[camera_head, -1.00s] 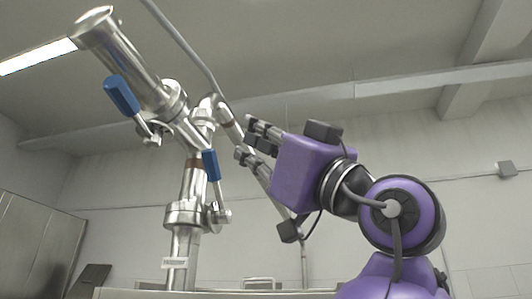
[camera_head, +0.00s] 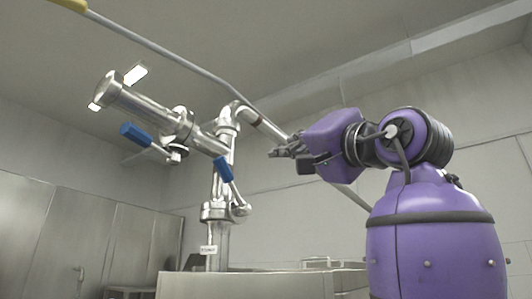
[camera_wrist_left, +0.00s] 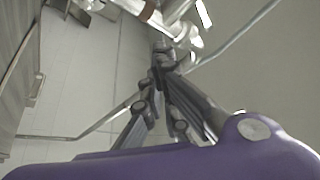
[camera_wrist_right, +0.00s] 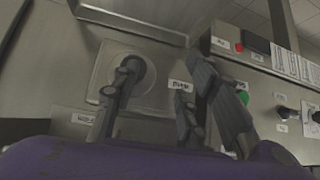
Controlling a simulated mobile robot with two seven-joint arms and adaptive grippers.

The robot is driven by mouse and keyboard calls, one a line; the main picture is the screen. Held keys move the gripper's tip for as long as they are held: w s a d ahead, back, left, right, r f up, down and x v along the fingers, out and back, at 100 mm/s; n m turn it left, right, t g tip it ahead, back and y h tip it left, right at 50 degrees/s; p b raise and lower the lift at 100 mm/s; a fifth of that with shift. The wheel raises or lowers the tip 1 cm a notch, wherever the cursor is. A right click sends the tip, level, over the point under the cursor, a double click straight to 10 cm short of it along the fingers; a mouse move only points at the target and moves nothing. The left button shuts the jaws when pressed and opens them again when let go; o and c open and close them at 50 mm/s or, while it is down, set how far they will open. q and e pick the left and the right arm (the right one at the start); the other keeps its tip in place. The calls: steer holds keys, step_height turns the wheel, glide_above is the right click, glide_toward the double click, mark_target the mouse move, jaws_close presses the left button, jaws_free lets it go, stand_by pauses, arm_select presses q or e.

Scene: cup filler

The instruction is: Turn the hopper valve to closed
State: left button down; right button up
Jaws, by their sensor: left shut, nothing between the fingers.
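In the head view, steel pipework (camera_head: 150,103) carries two blue-handled levers, an upper left one (camera_head: 137,134) and a lower right one (camera_head: 223,170). I cannot tell which is the hopper valve's. My left gripper (camera_head: 275,152) is shut and empty, to the right of the lower lever and apart from it in the picture. In the left wrist view, its fingertips (camera_wrist_left: 159,72) meet below the steel pipe (camera_wrist_left: 180,25); no blue handle is clear there. My right gripper (camera_wrist_right: 165,75) shows only in the right wrist view, fingers apart, nothing between them.
A pale cabinet top (camera_head: 265,283) lies below. In the right wrist view, a labelled control panel (camera_wrist_right: 262,92) with knobs and a round opening (camera_wrist_right: 128,72) stands in front of the right gripper.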

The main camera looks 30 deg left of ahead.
arm_select(q)
steer(key=r+p, duration=0.1)
steer(key=p, duration=0.1)
glide_above(232, 186)
steer(key=d, duration=0.4)
steer(key=shift+f+m, duration=0.15)
steer(key=shift+m, duration=0.25)
arm_select(e)
steer(key=shift+w+a+r, duration=0.3)
steer(key=shift+a+r, duration=0.1)
steer(key=shift+r, duration=0.1)
steer(key=shift+w+a+r, duration=0.25)
steer(key=shift+a+r, duration=0.1)
steer(key=shift+r, duration=0.15)
arm_select(q)
steer(key=shift+w+a, duration=0.1)
steer(key=shift+w, duration=0.1)
arm_select(e)
steer(key=shift+s+f, duration=0.1)
